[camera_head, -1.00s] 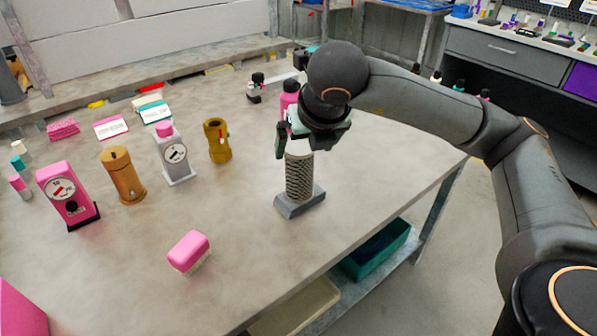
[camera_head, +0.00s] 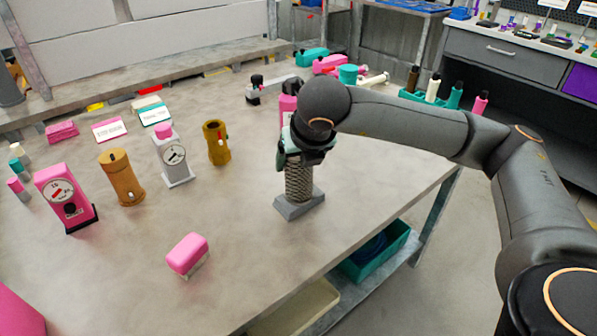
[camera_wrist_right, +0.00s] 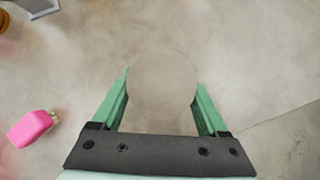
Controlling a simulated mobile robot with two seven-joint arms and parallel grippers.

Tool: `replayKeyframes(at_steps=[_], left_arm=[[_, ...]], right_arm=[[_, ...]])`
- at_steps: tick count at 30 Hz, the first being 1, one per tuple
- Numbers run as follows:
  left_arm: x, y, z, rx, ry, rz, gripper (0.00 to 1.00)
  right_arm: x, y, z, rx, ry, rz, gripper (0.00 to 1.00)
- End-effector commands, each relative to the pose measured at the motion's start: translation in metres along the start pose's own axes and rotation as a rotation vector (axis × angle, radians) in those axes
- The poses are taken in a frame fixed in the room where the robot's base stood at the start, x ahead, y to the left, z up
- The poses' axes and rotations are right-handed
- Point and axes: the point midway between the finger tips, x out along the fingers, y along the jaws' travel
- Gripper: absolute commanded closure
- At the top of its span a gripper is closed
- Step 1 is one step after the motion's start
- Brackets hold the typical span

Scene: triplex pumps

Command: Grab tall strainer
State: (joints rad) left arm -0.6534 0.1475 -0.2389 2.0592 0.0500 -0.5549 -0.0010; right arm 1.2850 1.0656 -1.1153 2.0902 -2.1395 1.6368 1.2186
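The tall strainer (camera_head: 299,183) is a mesh cylinder standing upright on a grey block base, near the right side of the table. My right gripper (camera_head: 299,155) points down over its upper end, which it hides in the head view. In the right wrist view, the strainer's round beige top (camera_wrist_right: 162,82) lies between the two green fingers of the right gripper (camera_wrist_right: 162,95). The fingers are apart, one on each side of the top; I cannot tell whether they touch it. My left gripper is not in view.
A pink block (camera_head: 188,254) lies front left of the strainer. A brass fitting (camera_head: 216,143), a grey gauge unit (camera_head: 175,160), a bronze cylinder (camera_head: 122,178) and a pink gauge unit (camera_head: 67,197) stand to the left. A pink bottle (camera_head: 287,105) stands close behind my gripper.

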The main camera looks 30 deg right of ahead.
Motion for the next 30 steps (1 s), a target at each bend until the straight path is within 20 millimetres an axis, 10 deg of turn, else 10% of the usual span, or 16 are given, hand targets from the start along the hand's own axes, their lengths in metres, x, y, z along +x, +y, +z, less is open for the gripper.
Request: replayKeyframes(at_steps=[15, 30], left_arm=[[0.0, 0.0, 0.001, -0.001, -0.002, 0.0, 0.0], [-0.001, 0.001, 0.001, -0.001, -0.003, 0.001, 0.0]], right_arm=[[-0.001, 0.0, 0.0, 0.0, -0.001, 0.001, 0.84], [-0.019, 0.001, 0.013, 0.002, -0.004, 0.003, 0.84]])
